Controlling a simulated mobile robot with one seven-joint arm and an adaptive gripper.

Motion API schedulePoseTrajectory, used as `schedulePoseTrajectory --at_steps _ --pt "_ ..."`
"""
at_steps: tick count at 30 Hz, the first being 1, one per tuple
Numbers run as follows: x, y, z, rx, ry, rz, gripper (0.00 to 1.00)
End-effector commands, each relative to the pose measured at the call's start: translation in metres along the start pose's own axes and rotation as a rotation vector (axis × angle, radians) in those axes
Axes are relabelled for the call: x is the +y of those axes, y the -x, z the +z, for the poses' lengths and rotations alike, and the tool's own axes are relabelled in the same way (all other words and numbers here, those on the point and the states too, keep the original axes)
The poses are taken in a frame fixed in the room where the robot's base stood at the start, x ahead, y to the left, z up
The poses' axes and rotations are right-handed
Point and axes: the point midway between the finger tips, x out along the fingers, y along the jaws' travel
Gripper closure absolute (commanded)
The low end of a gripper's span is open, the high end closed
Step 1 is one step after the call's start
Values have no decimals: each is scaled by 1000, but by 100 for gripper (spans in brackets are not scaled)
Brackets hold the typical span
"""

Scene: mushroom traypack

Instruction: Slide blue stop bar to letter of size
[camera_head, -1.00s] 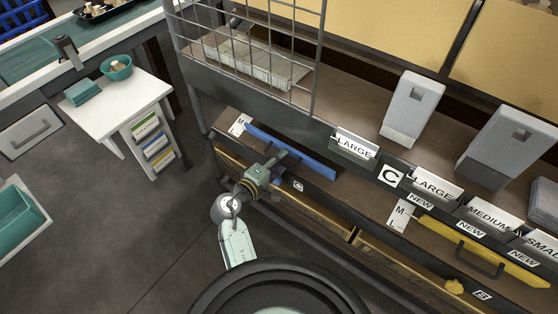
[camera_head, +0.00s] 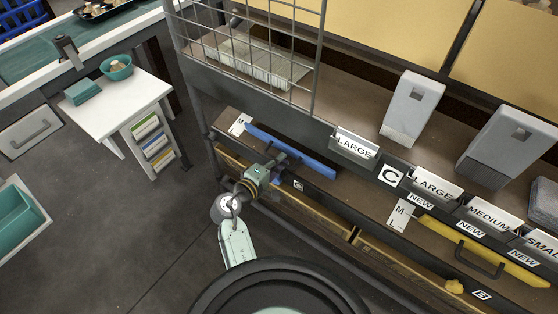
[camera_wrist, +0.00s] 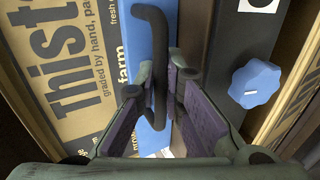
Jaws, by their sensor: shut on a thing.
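The blue stop bar (camera_head: 305,155) lies along the front edge of the shelf in the head view. Its left end is beside a white letter card (camera_head: 239,125) on which an M shows. My gripper (camera_head: 277,163) is at the front side of the bar, left of its middle. In the wrist view my gripper (camera_wrist: 168,110) is shut on the bar's dark handle (camera_wrist: 159,50), which runs between the purple-padded fingers. The fingers hide part of the handle.
A yellow bar (camera_head: 490,252) with its own M and L card (camera_head: 402,215) lies to the right. LARGE, MEDIUM and SMALL signs stand along the shelf. A blue knob (camera_wrist: 255,83) is right of the fingers. A wire cage (camera_head: 250,45) stands behind the bar.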

Motion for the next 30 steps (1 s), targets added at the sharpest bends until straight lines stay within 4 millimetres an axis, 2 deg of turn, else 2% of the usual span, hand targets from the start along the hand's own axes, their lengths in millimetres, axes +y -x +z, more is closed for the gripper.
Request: schedulePoseTrajectory --at_steps 6,13,20,21,30 --pt "-1 2 0 1 0 0 100" --pt "-13 24 0 1 1 0 100" --pt "-12 24 0 0 0 1 100" --pt "-12 24 0 0 0 1 89" --pt "-12 24 0 0 0 1 70"
